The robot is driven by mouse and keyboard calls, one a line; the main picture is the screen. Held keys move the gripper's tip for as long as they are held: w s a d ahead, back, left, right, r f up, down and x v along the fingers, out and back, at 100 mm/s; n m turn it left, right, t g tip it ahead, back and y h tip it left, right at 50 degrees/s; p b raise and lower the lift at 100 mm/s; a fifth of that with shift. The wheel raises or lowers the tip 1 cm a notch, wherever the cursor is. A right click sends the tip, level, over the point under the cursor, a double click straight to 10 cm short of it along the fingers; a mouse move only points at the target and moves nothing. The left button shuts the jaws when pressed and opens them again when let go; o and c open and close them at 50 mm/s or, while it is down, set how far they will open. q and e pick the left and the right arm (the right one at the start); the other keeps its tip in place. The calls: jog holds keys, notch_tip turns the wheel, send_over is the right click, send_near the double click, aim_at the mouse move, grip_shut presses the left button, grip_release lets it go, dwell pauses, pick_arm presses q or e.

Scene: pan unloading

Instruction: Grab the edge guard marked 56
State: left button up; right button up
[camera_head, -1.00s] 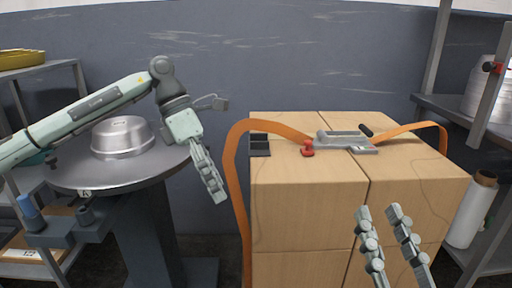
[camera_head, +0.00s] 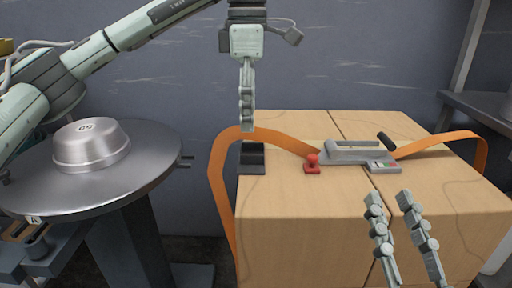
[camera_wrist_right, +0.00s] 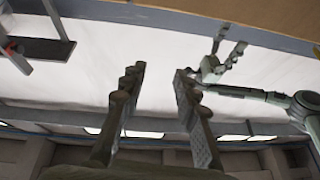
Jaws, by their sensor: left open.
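A black edge guard (camera_head: 252,160) sits at the left top edge of the cardboard boxes, beside and partly under the orange strap (camera_head: 217,185). No number can be read on it. My left gripper (camera_head: 247,127) hangs pointing down just above the guard, its fingers seen edge-on. It is open, and nothing shows between the fingers. My right gripper (camera_head: 390,195) is open and empty in front of the boxes, fingers pointing up. Its spread fingers also show in the right wrist view (camera_wrist_right: 160,70).
The boxes (camera_head: 300,205) carry a grey strap tensioner (camera_head: 350,153) and a small red part (camera_head: 312,165). A round table (camera_head: 150,165) at left bears a metal pan (camera_head: 90,148). A shelf (camera_head: 485,110) stands at right.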

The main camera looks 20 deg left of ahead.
aim_at(252, 144)
pick_arm(q)
jog(key=f, duration=0.2)
jog(key=f+b, duration=0.1)
jog(key=f, duration=0.4)
jog(key=shift+w+d+f, duration=0.15)
jog(key=shift+d+f, duration=0.1)
jog(key=shift+f, duration=0.1)
pick_arm(e)
jog(key=r+t, duration=0.1)
jog(key=r, duration=0.1)
jog(key=s+d+r+t, duration=0.1)
jog(key=shift+t, duration=0.3)
pick_arm(q)
jog(key=c, duration=1.3)
jog(key=shift+r, duration=0.1)
